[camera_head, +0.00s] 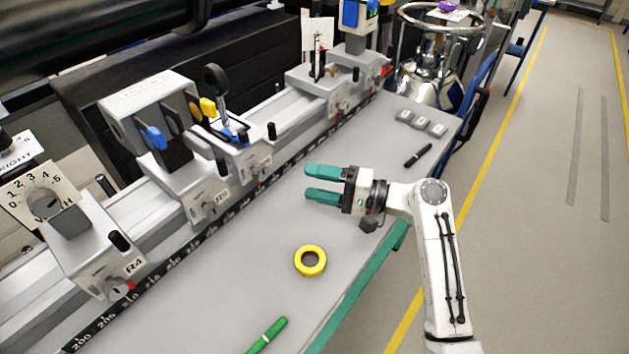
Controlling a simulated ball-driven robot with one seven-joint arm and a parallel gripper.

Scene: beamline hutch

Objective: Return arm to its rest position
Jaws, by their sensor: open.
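My gripper (308,182) has two teal fingers and is open, with nothing between them. It is over the grey bench top (265,255), its fingers pointing left toward the rail. My white arm comes in from the lower right, across the bench's teal front edge (362,285). A yellow tape ring (299,262) lies on the bench below the gripper in the picture, apart from it.
An optical rail with a black scale (205,236) and several mounted carriers runs along the bench's left. A green marker (267,336) lies at the near end. A black marker (418,155) and small grey blocks (421,123) lie at the far end. Open floor (530,240) is right.

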